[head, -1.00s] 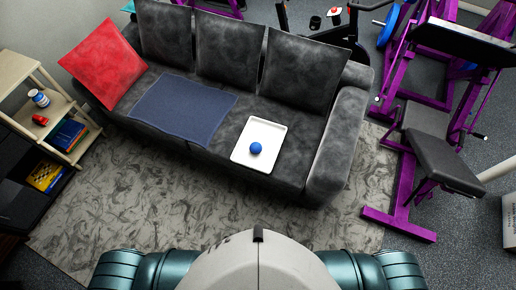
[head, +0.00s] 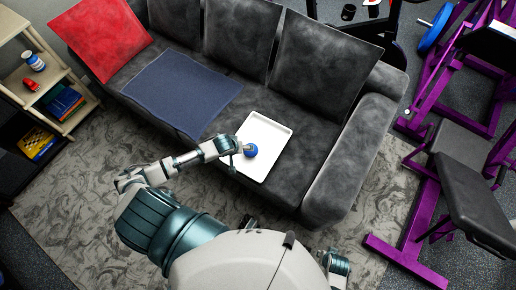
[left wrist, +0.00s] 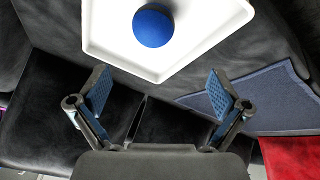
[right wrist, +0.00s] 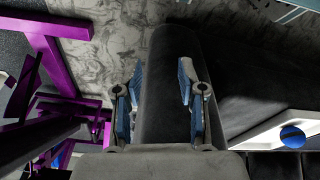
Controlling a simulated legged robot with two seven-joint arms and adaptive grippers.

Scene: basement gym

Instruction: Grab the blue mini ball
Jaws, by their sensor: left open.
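The blue mini ball (head: 250,151) rests on a white tray (head: 270,131) on the grey sofa seat. My left gripper (head: 238,149) reaches in from the left, close beside the ball and over the tray's left edge. In the left wrist view the ball (left wrist: 152,26) lies on the tray (left wrist: 104,28) ahead of the open fingers (left wrist: 160,92), not between them; the gap between them is empty. My right gripper (right wrist: 161,80) is open and empty near the sofa's armrest. The right wrist view also shows the ball (right wrist: 292,136) at its right edge.
A blue cloth (head: 183,91) lies on the sofa left of the tray. A red pillow (head: 101,36) and grey cushions line the back. The armrest (head: 355,155) rises to the right. A wooden shelf (head: 12,24) stands at left, and purple gym equipment (head: 420,215) at right.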

